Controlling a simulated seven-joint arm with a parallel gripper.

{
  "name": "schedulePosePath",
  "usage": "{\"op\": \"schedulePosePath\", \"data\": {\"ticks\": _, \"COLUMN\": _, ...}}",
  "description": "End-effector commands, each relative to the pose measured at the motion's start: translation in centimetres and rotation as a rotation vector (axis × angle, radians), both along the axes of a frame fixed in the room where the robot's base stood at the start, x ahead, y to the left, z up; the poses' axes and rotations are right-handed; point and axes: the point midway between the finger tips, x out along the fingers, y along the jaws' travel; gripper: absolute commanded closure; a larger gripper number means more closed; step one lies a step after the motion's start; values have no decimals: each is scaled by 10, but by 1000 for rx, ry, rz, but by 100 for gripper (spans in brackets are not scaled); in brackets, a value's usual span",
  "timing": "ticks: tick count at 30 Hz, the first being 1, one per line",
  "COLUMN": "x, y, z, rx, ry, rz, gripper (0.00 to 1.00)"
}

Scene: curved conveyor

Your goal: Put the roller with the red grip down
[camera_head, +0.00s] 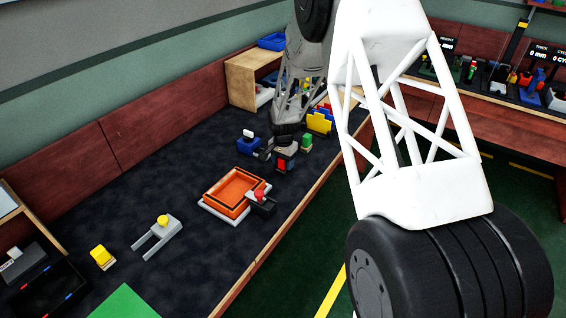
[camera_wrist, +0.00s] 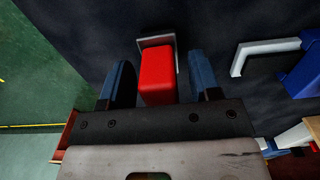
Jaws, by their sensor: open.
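The roller's red grip (camera_wrist: 157,78) stands between my open gripper fingers (camera_wrist: 160,62) in the wrist view, with a gap visible on each side. A thin grey bracket (camera_wrist: 154,41) shows at its far end. In the head view the red grip (camera_head: 281,165) is a small patch just below my gripper (camera_head: 282,152), on or close to the dark bench top; I cannot tell if it touches the surface. The roller's other parts are mostly hidden.
An orange tray (camera_head: 208,199) and a dark box with a red knob (camera_head: 260,196) are nearer on the bench. A blue item (camera_head: 247,145) is left of my gripper; a green block (camera_head: 307,141) and yellow pieces (camera_head: 319,122) are right. The bench's front edge is close.

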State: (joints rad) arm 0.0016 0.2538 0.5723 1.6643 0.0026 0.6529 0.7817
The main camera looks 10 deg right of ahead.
Motion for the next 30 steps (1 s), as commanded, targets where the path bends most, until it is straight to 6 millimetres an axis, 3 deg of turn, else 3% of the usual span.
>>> {"op": "schedulePosePath", "data": {"ticks": 8, "x": 0, "y": 0, "z": 27, "rx": 0, "ry": -3, "rz": 0, "gripper": 43}}
{"op": "schedulePosePath", "data": {"ticks": 21, "x": 0, "y": 0, "z": 95, "rx": 0, "ry": -1, "rz": 0, "gripper": 43}}
{"op": "schedulePosePath", "data": {"ticks": 30, "x": 0, "y": 0, "z": 118, "rx": 0, "ry": 0, "rz": 0, "gripper": 43}}
